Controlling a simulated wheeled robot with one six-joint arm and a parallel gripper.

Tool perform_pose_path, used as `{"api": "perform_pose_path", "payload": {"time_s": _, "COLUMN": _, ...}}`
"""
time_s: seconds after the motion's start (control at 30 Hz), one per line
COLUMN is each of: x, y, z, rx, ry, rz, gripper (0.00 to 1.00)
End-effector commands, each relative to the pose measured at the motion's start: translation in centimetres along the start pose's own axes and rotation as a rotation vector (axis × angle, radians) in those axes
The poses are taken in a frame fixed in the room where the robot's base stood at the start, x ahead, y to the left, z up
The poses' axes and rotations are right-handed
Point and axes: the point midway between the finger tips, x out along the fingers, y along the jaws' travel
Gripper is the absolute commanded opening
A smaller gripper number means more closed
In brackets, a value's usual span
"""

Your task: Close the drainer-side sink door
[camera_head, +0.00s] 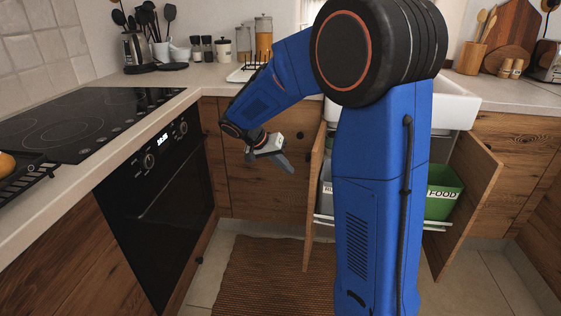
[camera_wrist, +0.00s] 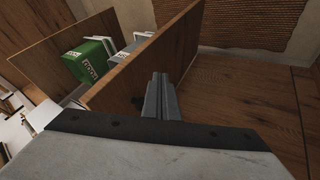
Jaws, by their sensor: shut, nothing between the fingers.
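The drainer-side sink door (camera_head: 314,195) is the left wooden door under the sink; it stands swung open. The far sink door (camera_head: 466,200) is also open, on the right. In the wrist view the near door (camera_wrist: 128,72) crosses from lower left to upper right, with a dark knob on its face. My gripper (camera_head: 286,166) is shut and empty, just left of the drainer-side door, on its outer side. In the wrist view its closed fingers (camera_wrist: 160,88) overlap the door's lower edge in the picture; I cannot tell if they touch.
A green bin (camera_head: 444,192) and a grey bin (camera_head: 326,188) stand inside the open cabinet. The oven (camera_head: 160,205) is at left, below the hob (camera_head: 85,125). A brown woven rug (camera_head: 270,275) lies on the floor. My blue arm hides part of the cabinet.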

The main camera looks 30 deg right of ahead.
Motion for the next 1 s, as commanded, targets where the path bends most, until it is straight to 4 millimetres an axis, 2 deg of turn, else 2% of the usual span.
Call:
{"api": "perform_pose_path", "payload": {"time_s": 0.17, "x": 3.2, "y": 0.1, "z": 0.0, "rx": 0.0, "ry": -0.002, "rz": 0.002, "gripper": 0.0}}
{"api": "perform_pose_path", "payload": {"time_s": 0.3, "x": 3.9, "y": 1.9, "z": 0.0, "rx": 0.002, "ry": -0.001, "rz": 0.0, "gripper": 0.0}}
{"api": "perform_pose_path", "payload": {"time_s": 0.53, "x": 4.7, "y": 3.4, "z": 0.0, "rx": 0.0, "ry": -0.001, "rz": -0.001, "gripper": 0.0}}
{"api": "perform_pose_path", "payload": {"time_s": 1.0, "x": 4.8, "y": 3.6, "z": 0.0, "rx": -0.002, "ry": 0.001, "rz": -0.002, "gripper": 0.0}}
